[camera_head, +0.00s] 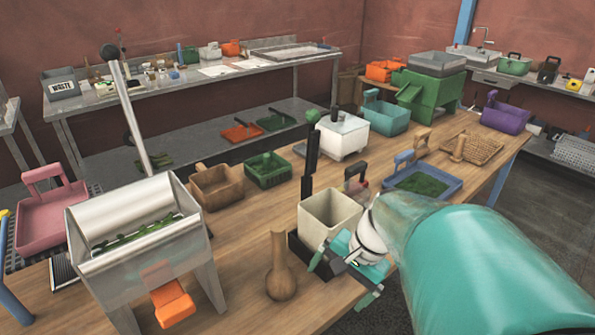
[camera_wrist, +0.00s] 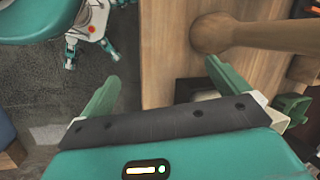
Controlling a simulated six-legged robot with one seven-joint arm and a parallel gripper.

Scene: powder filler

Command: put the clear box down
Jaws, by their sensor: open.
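My gripper (camera_head: 342,280) is at the front edge of the wooden table, with its two green fingers spread. In the wrist view my gripper (camera_wrist: 163,70) has nothing between its fingers. I cannot pick out a plainly clear box with certainty. An open, pale cream box (camera_head: 322,214) stands upright on the table just behind my gripper, beside a dark upright lever. I cannot tell whether the two touch. A wooden pestle-shaped piece (camera_head: 280,270) stands left of my gripper, and it also shows in the wrist view (camera_wrist: 212,35).
A metal hopper (camera_head: 140,262) with green bits and an orange tray (camera_head: 172,303) stands at the left. A blue tray (camera_head: 440,190), a white lidded box (camera_head: 338,137) and a brown bin (camera_head: 216,188) stand farther back. Bare tabletop (camera_head: 240,245) shows between hopper and pestle.

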